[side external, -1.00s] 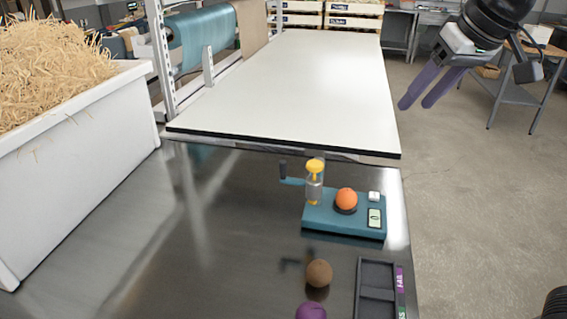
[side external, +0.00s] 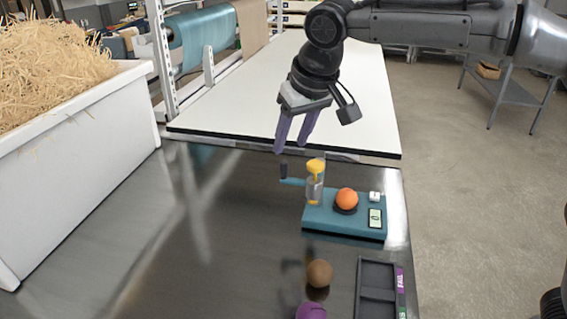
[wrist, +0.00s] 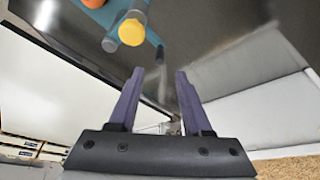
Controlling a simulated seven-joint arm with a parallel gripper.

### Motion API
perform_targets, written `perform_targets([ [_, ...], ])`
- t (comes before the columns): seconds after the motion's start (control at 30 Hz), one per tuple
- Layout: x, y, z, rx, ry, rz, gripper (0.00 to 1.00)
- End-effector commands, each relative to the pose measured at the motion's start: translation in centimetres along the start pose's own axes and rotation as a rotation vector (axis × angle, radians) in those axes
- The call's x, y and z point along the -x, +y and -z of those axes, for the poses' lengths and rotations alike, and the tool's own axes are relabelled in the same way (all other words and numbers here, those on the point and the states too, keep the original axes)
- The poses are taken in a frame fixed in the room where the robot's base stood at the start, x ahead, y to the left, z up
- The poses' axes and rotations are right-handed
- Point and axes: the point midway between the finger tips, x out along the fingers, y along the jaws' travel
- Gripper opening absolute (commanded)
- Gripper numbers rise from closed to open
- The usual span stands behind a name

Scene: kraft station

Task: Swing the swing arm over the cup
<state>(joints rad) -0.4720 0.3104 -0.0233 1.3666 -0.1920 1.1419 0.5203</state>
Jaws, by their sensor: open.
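A teal device base (side external: 330,222) sits on the metal table. Its clear post with a yellow cap (side external: 316,166) stands at the base's left end. The teal swing arm (side external: 292,182) points left from the post, away from the dark round cup (side external: 346,209), and ends in an upright dark handle (side external: 283,170). An orange ball (side external: 346,198) rests on the cup. My gripper (side external: 290,146) is open and empty, above and beyond the handle. In the wrist view the yellow cap (wrist: 132,31) and handle (wrist: 160,55) show ahead of my fingers (wrist: 159,75); the cup is not clear there.
A brown ball (side external: 319,273), a purple ball (side external: 312,311) and a dark tray (side external: 363,288) lie nearer the camera. A raised white tabletop (side external: 225,110) is behind the device. A white bin of straw (side external: 80,155) stands left. The metal table left of the device is clear.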

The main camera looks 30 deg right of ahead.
Motion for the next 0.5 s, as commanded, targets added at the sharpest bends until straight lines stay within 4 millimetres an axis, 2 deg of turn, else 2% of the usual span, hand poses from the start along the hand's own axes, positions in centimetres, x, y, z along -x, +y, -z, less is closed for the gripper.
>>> perform_targets([
  [0.03,-1.2,0.1,-0.1,-0.001,-0.004,-0.003,0.49],
  [0.2,-4.4,0.1,-0.1,0.000,-0.004,-0.002,0.49],
  [0.4,-7.0,0.0,0.0,-0.001,-0.001,-0.001,0.49],
  [0.5,-7.7,0.1,0.0,-0.002,-0.001,-0.001,0.49],
])
